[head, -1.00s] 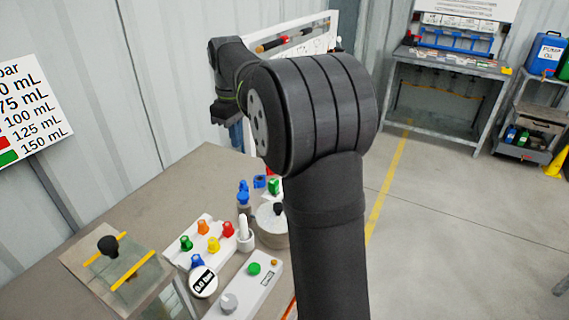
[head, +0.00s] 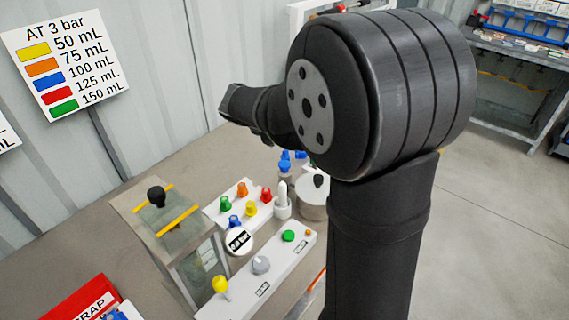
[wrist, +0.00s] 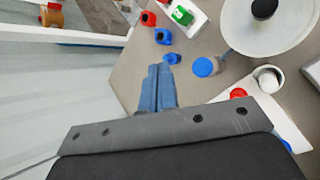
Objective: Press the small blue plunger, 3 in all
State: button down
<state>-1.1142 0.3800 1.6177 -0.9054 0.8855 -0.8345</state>
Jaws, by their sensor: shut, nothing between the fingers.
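A blue knob (head: 235,221) stands among green, orange, red and yellow knobs on a white rack in the head view. A blue-topped bottle (head: 285,168) stands behind the rack; a round blue cap also shows in the wrist view (wrist: 206,67). I cannot tell which of these is the small blue plunger. My gripper (wrist: 165,68) shows in the wrist view as two blue fingers, shut and empty, above the bench and left of the blue cap. I see no contact with anything. In the head view my arm hides the fingers.
A white lidded pot (head: 312,198), a white control box (head: 262,266) and a glass-sided case (head: 195,262) crowd the bench. A red scrap bin (head: 75,300) is at lower left. Loose blue and red (wrist: 163,36) pieces lie near my fingers. A volume chart (head: 65,60) hangs on the wall.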

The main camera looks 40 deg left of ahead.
aim_at(285, 162)
dwell(0.3)
jog(key=shift+f, duration=4.4)
jog(key=shift+f, duration=0.15)
jog(key=shift+f, duration=0.25)
jog(key=shift+f, duration=1)
jog(key=shift+r, duration=1.4)
jog(key=shift+r, duration=2.55)
